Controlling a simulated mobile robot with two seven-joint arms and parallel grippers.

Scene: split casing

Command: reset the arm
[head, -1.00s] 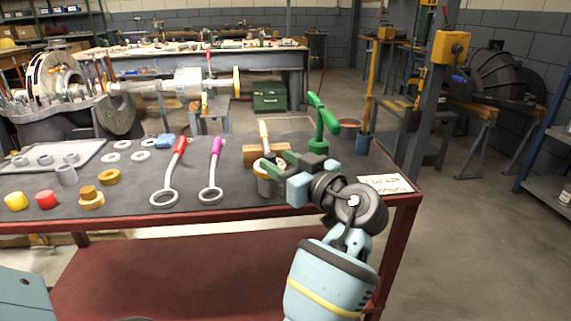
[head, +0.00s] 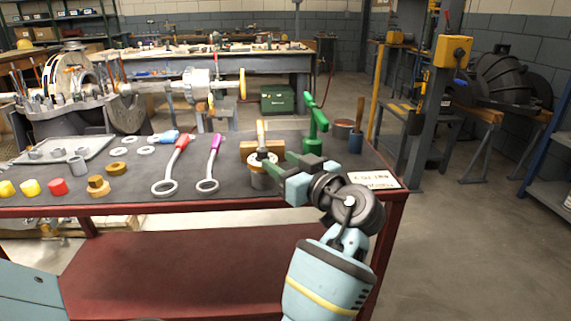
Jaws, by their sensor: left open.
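My left gripper (head: 272,168) is the one in view; its arm rises from the bottom centre over the table's front right. A light wooden handle (head: 261,133) stands up behind the jaws. The dark-topped work table (head: 228,194) lies beneath. My right gripper is not in view.
A red-handled ring wrench (head: 172,168) and a magenta-handled one (head: 212,167) lie left of the gripper. A green stand (head: 313,130) rises close behind it. Rings and coloured caps lie at the left.

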